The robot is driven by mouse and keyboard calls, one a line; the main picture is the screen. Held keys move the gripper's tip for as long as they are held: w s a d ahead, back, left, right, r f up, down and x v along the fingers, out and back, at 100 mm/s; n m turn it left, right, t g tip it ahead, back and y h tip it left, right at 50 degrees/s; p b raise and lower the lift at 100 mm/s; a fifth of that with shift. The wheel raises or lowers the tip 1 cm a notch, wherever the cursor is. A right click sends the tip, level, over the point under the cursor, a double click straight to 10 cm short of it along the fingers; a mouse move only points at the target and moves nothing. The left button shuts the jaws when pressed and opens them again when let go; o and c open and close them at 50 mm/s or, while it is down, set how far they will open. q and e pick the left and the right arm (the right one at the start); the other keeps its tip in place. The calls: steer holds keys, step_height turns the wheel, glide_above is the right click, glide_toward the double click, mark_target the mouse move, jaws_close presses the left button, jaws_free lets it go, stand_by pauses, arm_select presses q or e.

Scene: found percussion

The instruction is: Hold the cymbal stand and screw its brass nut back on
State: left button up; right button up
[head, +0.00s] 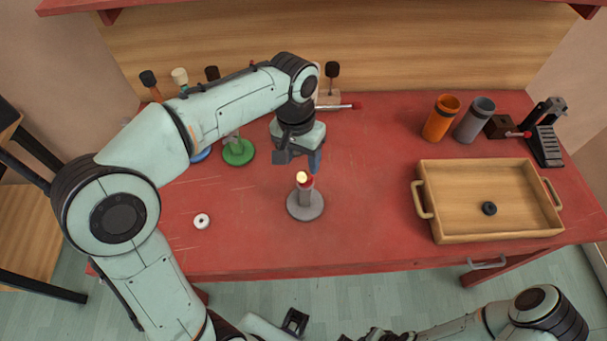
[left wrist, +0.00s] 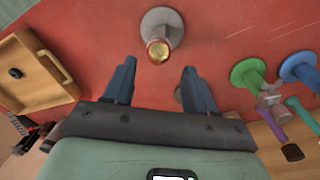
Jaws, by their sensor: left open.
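The cymbal stand (head: 305,207) is a short grey post on a round grey base, upright near the middle of the red table. A red part and a brass-coloured nut (head: 302,177) show at its top; I cannot tell how far the nut is threaded on. The stand's base (left wrist: 162,17) and brass top (left wrist: 159,52) also show in the left wrist view. My left gripper (left wrist: 158,82) is open and empty, with its blue fingers apart and the stand beyond their tips, not between them. In the head view it hangs just behind the stand. My right arm shows at the lower right; its gripper is unclear.
A wooden tray (head: 455,238) with a black ring (head: 489,208) stands at right. Orange (head: 441,118) and grey (head: 474,120) cups stand behind it. A white ring (head: 201,221) lies at left; a green-based stand (head: 239,152) is behind it. The front middle is clear.

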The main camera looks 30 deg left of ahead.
mark_target(303, 173)
arm_select(q)
steer(key=f, duration=0.5)
steer(key=shift+d+f+b, duration=0.1)
steer(key=shift+d+b, duration=0.2)
jaws_close()
